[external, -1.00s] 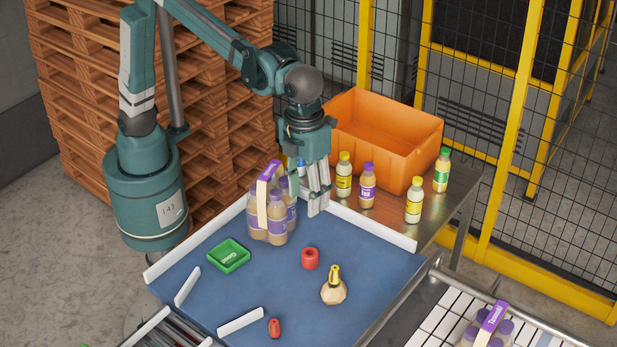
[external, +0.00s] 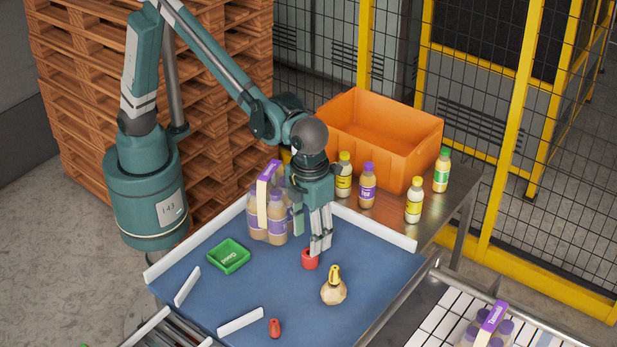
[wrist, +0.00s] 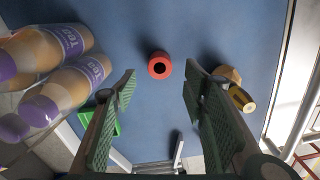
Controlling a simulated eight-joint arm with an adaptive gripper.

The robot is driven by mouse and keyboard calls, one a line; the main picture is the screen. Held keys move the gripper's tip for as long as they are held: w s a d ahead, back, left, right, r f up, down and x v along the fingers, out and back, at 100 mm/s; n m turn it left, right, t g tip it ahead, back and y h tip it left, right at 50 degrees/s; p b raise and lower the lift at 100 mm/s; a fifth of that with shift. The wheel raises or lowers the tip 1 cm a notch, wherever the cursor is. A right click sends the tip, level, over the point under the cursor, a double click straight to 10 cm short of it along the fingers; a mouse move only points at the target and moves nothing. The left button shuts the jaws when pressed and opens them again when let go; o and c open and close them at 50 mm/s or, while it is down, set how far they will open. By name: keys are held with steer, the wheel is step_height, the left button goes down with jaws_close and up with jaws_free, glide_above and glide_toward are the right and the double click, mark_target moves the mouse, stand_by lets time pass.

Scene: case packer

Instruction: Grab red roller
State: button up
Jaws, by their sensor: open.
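The red roller (external: 309,262) is a short red cylinder with a dark hole in its top, standing on the blue table surface (external: 290,290). In the wrist view the red roller (wrist: 160,66) lies between the two finger lines, beyond the tips. My gripper (external: 320,246) is open and empty, its fingertips close above and slightly right of the roller, partly covering its upper edge. In the wrist view my gripper (wrist: 160,80) shows two wide-apart green ribbed pads. I cannot tell the exact height above the roller.
A pack of purple-capped bottles (external: 268,215) stands just left of my gripper. A tan object with a yellow neck (external: 334,288) stands right of the roller. A green tray (external: 229,256), white strips and a small red piece (external: 274,328) lie around. An orange crate (external: 385,135) stands behind.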

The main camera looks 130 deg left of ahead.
mark_target(308, 262)
steer(key=shift+f, duration=0.1)
steer(key=shift+f, duration=1.2)
steer(key=shift+f, duration=0.1)
steer(key=shift+a+f+p, duration=0.1)
steer(key=shift+f+p, duration=0.2)
steer(key=shift+f, duration=2.2)
steer(key=shift+c, duration=0.5)
steer(key=c, duration=0.9)
